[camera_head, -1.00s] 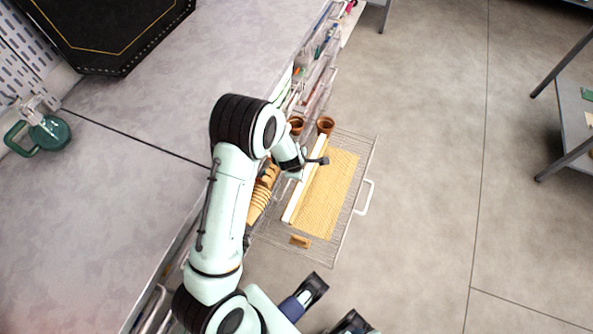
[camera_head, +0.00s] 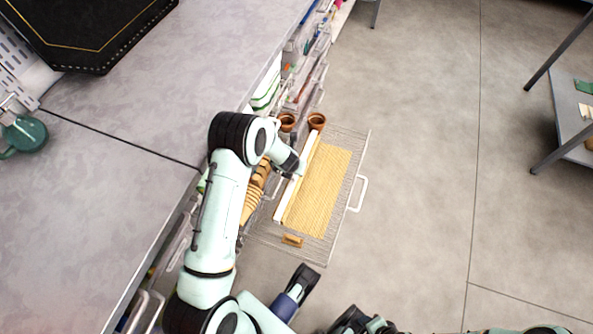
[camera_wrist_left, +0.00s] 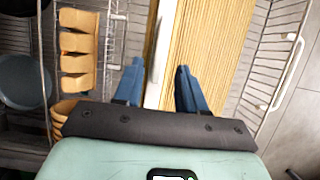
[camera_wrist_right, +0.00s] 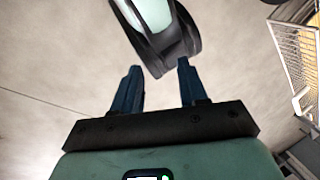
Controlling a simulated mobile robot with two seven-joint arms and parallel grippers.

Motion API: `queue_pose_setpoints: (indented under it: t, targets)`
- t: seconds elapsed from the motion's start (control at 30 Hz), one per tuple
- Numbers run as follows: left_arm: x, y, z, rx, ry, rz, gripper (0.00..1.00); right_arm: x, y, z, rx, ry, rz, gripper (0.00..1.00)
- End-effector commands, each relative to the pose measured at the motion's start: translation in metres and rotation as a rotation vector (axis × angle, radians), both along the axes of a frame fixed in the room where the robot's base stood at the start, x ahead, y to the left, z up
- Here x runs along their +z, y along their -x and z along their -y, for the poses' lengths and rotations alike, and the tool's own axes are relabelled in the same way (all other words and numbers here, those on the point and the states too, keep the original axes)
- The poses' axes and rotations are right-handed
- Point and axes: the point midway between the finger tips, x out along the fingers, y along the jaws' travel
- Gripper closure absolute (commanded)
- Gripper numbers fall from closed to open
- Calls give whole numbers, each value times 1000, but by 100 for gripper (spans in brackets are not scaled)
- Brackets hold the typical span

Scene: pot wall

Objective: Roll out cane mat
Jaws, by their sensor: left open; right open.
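The cane mat (camera_head: 326,185) is a yellow ribbed sheet, spread flat in a pulled-out wire basket (camera_head: 362,150). A white strip (camera_head: 299,180) runs along its left long edge. In the left wrist view, the mat (camera_wrist_left: 210,45) and strip (camera_wrist_left: 160,40) lie beyond my left gripper (camera_wrist_left: 159,63). That gripper is open with the strip and mat edge showing between its fingers; I see no grip on them. In the head view my own arm hides its fingers. My right gripper (camera_wrist_right: 157,68) is open and empty above the floor, with a white and black part beyond its fingertips.
Two brown pots (camera_head: 317,120) (camera_head: 287,122) stand at the basket's far end. A row of tan pots (camera_head: 250,203) lies left of the mat. A small tan block (camera_head: 292,240) sits at the near end.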

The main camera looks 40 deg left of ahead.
Motion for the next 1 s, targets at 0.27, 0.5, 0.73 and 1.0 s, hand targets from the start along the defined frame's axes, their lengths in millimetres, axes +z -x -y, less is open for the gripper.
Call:
queue_pose_setpoints:
  t: [0.27, 0.5, 0.73, 1.0]
  targets:
    - [-32, -13, -4, -1, 0, 0, 60, -10, -12, 6, -13, 16, 32, 57]
    - [-35, -14, -5, -1, -1, 1, 60, -10, -14, 6, -16, 18, 37, 57]
    - [-35, -14, -5, -1, -1, 1, 95, -10, -14, 6, -16, 17, 36, 57]
    - [-35, -14, -8, 0, -1, 1, 100, -10, -13, 6, -14, 17, 36, 57]
